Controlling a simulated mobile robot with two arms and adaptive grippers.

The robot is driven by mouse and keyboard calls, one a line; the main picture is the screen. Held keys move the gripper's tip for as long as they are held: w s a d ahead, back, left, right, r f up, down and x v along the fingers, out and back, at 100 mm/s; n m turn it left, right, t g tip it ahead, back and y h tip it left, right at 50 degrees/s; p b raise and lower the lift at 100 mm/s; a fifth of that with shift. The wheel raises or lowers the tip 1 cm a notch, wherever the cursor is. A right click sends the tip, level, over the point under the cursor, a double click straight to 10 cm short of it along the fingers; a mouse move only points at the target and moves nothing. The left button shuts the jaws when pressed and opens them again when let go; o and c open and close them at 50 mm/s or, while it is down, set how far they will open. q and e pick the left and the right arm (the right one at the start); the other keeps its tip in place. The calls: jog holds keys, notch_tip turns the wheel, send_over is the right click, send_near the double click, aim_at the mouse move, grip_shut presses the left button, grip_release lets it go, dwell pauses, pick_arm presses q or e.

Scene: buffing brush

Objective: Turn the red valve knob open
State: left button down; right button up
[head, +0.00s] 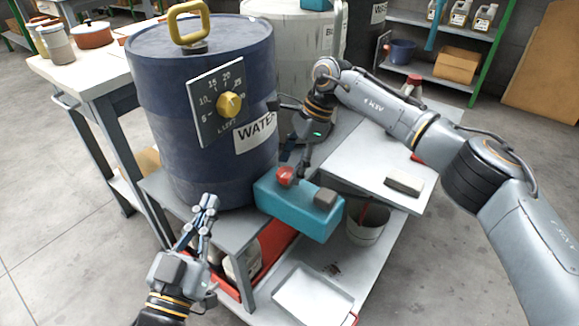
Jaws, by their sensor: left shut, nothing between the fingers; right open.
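The red valve knob (285,177) sits on top of a teal box (285,206), near its left end. A dark block (325,198) sits on the box's right end. My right gripper (294,168) reaches down just above and behind the red knob, with its fingers apart. I cannot tell whether a finger touches the knob. My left gripper (207,202) is shut and empty, in front of the blue drum at the lower left, apart from the teal box.
The blue water drum (170,130) stands left of the box, with a yellow dial knob (229,105) and yellow top handle (187,24). A grey brush or block (404,184) lies on the right tabletop (375,160). A bucket (367,222) and white tray (312,294) are below.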

jog(key=v, duration=1.1)
